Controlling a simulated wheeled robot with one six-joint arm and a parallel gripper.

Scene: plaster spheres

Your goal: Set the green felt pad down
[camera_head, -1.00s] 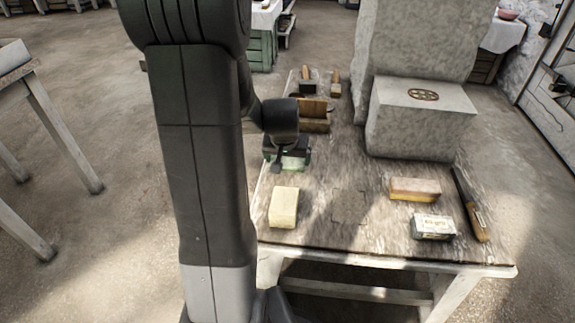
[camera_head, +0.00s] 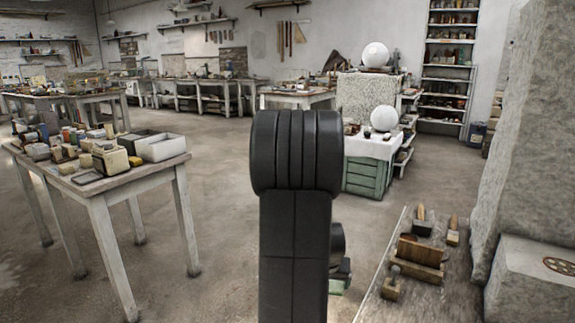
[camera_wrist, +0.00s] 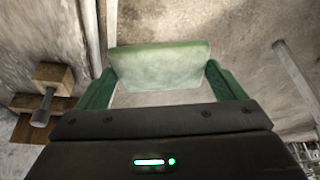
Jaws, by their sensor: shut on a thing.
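The green felt pad (camera_wrist: 160,66) is a pale green block in the wrist view, held across the tips of my gripper (camera_wrist: 163,82). Its fingers show dark green on either side of it. Floor shows around and behind the pad, with the bench edge to its left. In the head view my arm hides most of the gripper (camera_head: 343,272). A small green bit of the pad (camera_head: 337,286) shows beside the arm, left of the stone-working bench (camera_head: 375,300).
A table (camera_head: 85,188) crowded with blocks and trays stands at left. A green-drawered stand (camera_head: 366,178) with a white sphere (camera_head: 384,118) is behind. Open floor lies between.

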